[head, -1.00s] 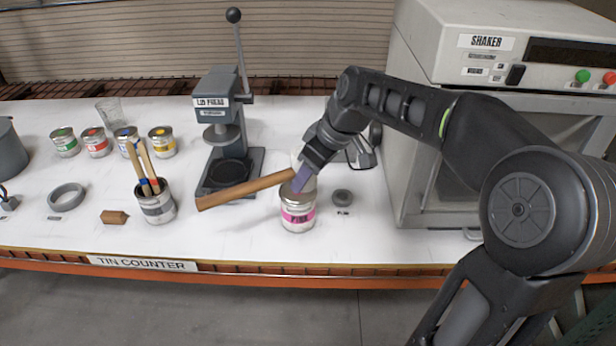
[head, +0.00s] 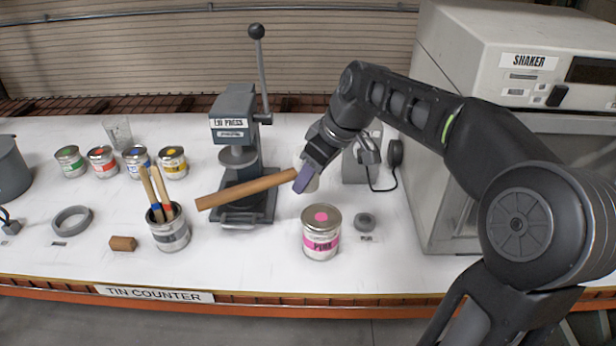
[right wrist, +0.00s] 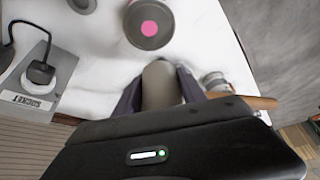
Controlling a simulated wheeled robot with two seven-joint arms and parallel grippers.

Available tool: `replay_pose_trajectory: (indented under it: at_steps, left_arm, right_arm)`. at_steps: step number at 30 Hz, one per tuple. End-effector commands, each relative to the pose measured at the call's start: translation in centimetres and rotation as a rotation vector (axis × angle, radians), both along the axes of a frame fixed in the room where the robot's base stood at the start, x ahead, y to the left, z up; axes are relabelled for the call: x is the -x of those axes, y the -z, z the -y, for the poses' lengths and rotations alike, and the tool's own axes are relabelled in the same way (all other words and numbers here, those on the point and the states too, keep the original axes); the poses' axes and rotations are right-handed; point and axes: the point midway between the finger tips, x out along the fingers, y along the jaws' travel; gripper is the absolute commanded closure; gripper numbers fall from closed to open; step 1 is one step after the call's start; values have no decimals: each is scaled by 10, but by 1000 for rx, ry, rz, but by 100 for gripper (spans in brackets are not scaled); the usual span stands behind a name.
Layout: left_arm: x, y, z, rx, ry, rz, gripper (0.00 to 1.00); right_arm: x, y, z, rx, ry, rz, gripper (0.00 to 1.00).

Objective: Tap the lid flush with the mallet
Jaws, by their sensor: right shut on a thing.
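The pink-labelled tin (head: 320,243) stands upright near the front of the counter. Its lid (head: 321,215) is on top with a pink dot, and also shows in the right wrist view (right wrist: 149,24). I cannot tell whether the lid is flush all round. My right gripper (head: 304,181) is shut on the mallet, whose wooden handle (head: 245,188) points left. The mallet is up behind the tin, apart from the lid. My left gripper is not in view.
The lid press (head: 236,150) stands behind the handle. A brush tin (head: 170,235) and a wooden block (head: 122,243) are at left, with several small tins behind. A small grey disc (head: 365,222) lies right of the pink tin. The shaker (head: 520,100) bounds the right.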

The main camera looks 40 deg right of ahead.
Motion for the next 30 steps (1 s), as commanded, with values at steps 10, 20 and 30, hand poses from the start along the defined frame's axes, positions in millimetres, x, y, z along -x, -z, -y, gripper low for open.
replay_pose_trajectory:
  at_steps: [10, 20, 30]
  left_arm:
    - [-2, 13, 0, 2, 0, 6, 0]
    - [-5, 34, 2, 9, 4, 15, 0]
    - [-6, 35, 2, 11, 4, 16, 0]
  right_arm:
    - [-1, 14, -1, -1, 0, 2, 100]
    - [-1, 41, 0, 0, 0, 3, 100]
    - [-1, 45, 0, 0, 0, 2, 100]
